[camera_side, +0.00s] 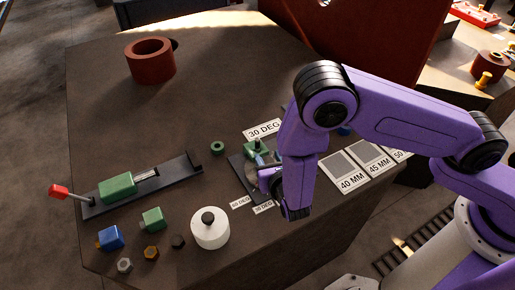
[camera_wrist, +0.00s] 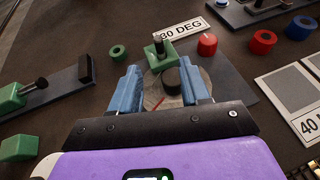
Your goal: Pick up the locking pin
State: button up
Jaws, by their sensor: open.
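I cannot tell for sure which part is the locking pin. A dark round-topped knob (camera_wrist: 172,82) stands on a round grey dial plate (camera_wrist: 158,102) with a red line, in the wrist view. A green block (camera_wrist: 160,56) with an upright dark-tipped pin (camera_wrist: 158,40) sits just beyond it; the block also shows in the side view (camera_side: 258,148). My gripper (camera_wrist: 160,78) is open, its blue fingers on either side of the dial and knob, with nothing visibly gripped. In the side view my arm hides most of the gripper and dial.
A "30 DEG" label (camera_wrist: 181,29) lies behind the green block. Green (camera_wrist: 118,52), red (camera_wrist: 207,44) and blue rings stand around. At left are a green slide fixture (camera_side: 117,187) with a red-knobbed lever, a white cylinder (camera_side: 210,232) and small blocks and nuts.

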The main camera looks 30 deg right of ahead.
aim_at(258, 141)
jog(key=x, duration=0.6)
jog(key=shift+w+d+f, duration=0.15)
jog(key=shift+w, duration=0.15)
jog(key=shift+r+x, duration=0.2)
jog(key=shift+x, duration=2.65)
jog(key=shift+w, duration=0.15)
jog(key=shift+c, duration=0.3)
grip_shut()
